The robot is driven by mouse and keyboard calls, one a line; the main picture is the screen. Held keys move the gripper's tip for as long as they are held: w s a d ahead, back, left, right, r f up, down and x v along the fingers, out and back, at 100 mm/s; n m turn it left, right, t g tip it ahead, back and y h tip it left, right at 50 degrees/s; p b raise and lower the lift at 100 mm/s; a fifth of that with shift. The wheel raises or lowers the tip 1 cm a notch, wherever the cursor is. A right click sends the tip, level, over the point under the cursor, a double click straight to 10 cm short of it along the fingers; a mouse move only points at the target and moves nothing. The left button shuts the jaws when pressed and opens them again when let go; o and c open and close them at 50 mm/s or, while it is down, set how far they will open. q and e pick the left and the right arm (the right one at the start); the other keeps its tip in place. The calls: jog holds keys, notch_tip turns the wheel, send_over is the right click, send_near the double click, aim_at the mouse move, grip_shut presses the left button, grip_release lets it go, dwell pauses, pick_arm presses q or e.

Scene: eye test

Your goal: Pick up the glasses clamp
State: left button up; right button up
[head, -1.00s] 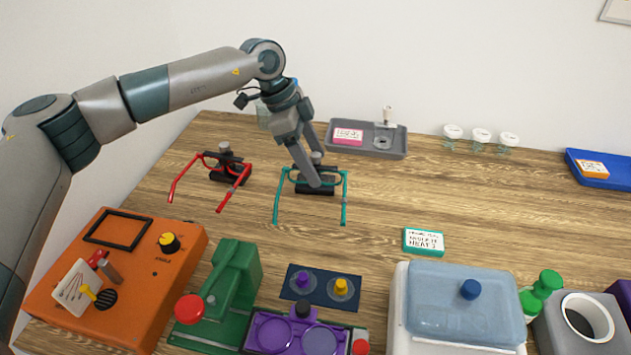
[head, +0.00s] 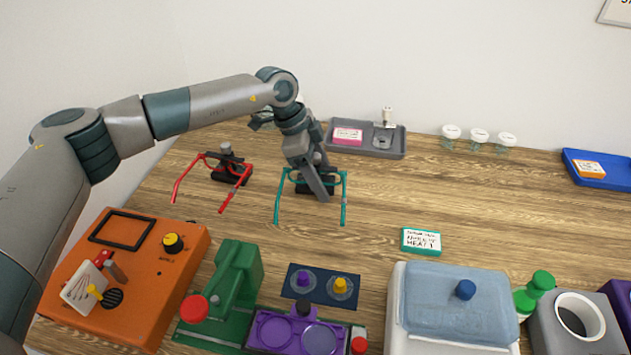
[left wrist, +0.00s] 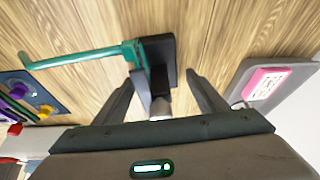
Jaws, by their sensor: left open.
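Teal glasses (head: 344,205) sit on a small black clamp (head: 303,188) with a grey knob, standing on the wooden table. In the left wrist view, the black block (left wrist: 160,50), the teal frame (left wrist: 85,57) and the grey knob (left wrist: 160,106) show. My left gripper (head: 322,192) is open over this clamp and hides part of it. In the left wrist view, the fingers of my left gripper (left wrist: 166,95) stand on either side of the knob, apart from it. Red glasses (head: 183,180) on a similar black clamp (head: 232,174) stand to the left. My right gripper is not in view.
A grey tray (head: 395,150) with a pink-labelled box (head: 348,136) stands just behind. An orange device (head: 150,290), a green press (head: 235,285) and a white container with a blue lid (head: 460,305) line the front. The table's middle right is mostly clear.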

pick_arm(q)
jog(key=c, duration=1.5)
jog(key=shift+r, duration=0.1)
